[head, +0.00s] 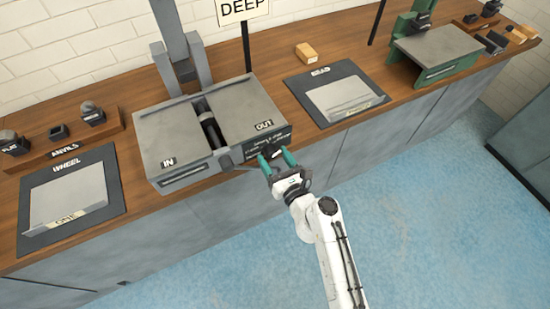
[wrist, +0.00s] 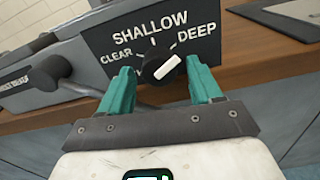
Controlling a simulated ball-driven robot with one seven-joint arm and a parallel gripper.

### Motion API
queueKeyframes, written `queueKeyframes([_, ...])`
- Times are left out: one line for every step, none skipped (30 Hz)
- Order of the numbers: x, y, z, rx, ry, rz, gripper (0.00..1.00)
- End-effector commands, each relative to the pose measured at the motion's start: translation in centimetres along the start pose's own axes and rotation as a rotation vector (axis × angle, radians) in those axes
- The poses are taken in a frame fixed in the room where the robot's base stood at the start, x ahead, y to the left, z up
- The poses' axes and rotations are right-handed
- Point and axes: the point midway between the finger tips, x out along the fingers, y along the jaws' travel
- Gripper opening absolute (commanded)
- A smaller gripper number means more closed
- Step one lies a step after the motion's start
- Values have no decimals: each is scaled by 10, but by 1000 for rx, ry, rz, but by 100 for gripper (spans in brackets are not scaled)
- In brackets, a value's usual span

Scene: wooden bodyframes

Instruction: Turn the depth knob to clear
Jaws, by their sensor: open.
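The depth knob (wrist: 160,64) is a dark round knob with a white pointer bar, on a black panel (wrist: 105,38) marked CLEAR, SHALLOW and DEEP. The bar slants up to the right, on the DEEP side of the dial. The panel is on the front of the grey machine (head: 158,135), near its OUT end. My gripper (wrist: 160,68) faces the panel with its green fingers apart, one on each side of the knob. Gaps seem to show between fingers and knob. In the head view, my gripper (head: 277,158) hides part of the panel.
A DEEP sign (head: 242,8) stands behind the machine. A WHEEL tray (head: 70,200) lies left and a tray with a grey plate (head: 340,97) lies right. A grey lever (wrist: 48,72) sticks out left of the panel. The floor before the bench is clear.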

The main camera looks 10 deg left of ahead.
Motion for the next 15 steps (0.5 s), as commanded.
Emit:
queueKeyframes([0,0,0,0,0,0,64])
queueKeyframes([0,0,0,0,0,0,64])
queueKeyframes([0,0,0,0,0,0,61])
queueKeyframes([0,0,0,0,0,0,58])
queueKeyframes([0,0,0,0,0,0,55])
queueKeyframes([0,0,0,0,0,0,52])
queueKeyframes([0,0,0,0,0,0,49])
queueKeyframes([0,0,0,0,0,0,46])
queueKeyframes([0,0,0,0,0,0,42])
queueKeyframes([0,0,0,0,0,0,39])
queueKeyframes([0,0,0,0,0,0,36])
queueKeyframes([0,0,0,0,0,0,32])
queueKeyframes([0,0,0,0,0,0,30])
queueKeyframes([0,0,0,0,0,0,27])
queueKeyframes([0,0,0,0,0,0,23])
